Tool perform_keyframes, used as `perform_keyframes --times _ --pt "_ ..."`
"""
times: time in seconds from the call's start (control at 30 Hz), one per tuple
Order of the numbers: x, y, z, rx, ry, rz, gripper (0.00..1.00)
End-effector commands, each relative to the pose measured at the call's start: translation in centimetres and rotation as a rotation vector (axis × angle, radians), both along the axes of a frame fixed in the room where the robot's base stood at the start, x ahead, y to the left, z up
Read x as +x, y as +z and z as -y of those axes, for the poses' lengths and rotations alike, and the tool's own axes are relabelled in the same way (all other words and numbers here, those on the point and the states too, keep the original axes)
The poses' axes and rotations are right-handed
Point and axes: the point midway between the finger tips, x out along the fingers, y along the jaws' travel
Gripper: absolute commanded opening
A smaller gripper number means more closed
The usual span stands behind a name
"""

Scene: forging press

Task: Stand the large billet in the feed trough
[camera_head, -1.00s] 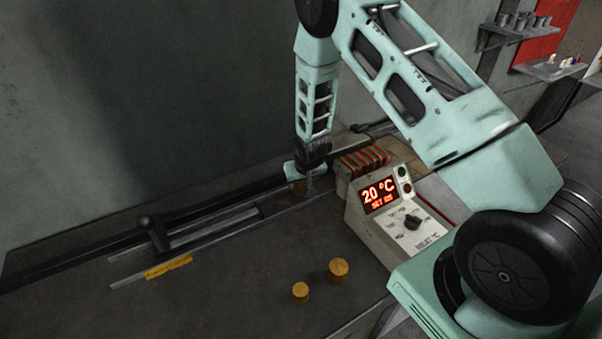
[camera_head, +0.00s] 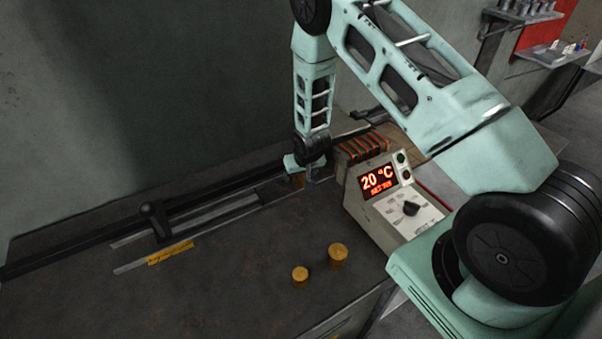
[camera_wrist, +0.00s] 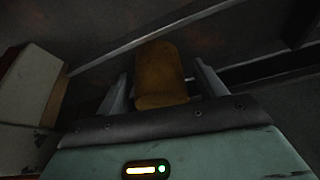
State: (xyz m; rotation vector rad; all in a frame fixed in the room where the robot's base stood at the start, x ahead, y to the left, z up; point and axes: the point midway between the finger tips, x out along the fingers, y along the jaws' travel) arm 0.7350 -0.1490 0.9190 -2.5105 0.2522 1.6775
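A yellow-brown billet (camera_wrist: 162,75) is between the two fingers of my gripper (camera_wrist: 162,68) in the wrist view. Dark gaps show between it and the fingers on both sides, so the gripper looks open around it. In the head view my gripper (camera_head: 301,180) is low at the right end of the feed trough (camera_head: 215,216), close to the heater. A sliver of the billet (camera_head: 298,180) shows there. Its lower end is hidden, so I cannot tell what it rests on. Two smaller-looking brass billets, one bigger (camera_head: 338,254) and one smaller (camera_head: 300,275), stand upright on the bench.
The heater box (camera_head: 392,197) reads 20 °C and stands right of the gripper, with orange coils (camera_head: 362,150) behind. A black lever (camera_head: 154,218) sits at the trough's left part, near a yellow label (camera_head: 170,252). The bench (camera_head: 225,290) in front is mostly clear.

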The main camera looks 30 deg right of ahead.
Motion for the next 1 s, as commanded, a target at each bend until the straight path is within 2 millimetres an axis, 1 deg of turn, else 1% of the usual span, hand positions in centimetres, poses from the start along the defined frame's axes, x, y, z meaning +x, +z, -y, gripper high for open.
perform_keyframes --times 0.17,0.27,0.7,0.8,1.0 --pt "-0.1 0.6 0.0 0.0 0.0 0.001 0.7" --pt "-0.5 1.6 -0.1 0.0 0.0 0.002 0.7" --pt "-3.3 8.5 -0.7 0.0 0.001 0.004 0.7" --pt "-3.7 9.7 -0.8 0.0 0.001 0.003 0.7" --pt "-4.4 11.1 -0.9 0.0 0.001 0.001 0.7"
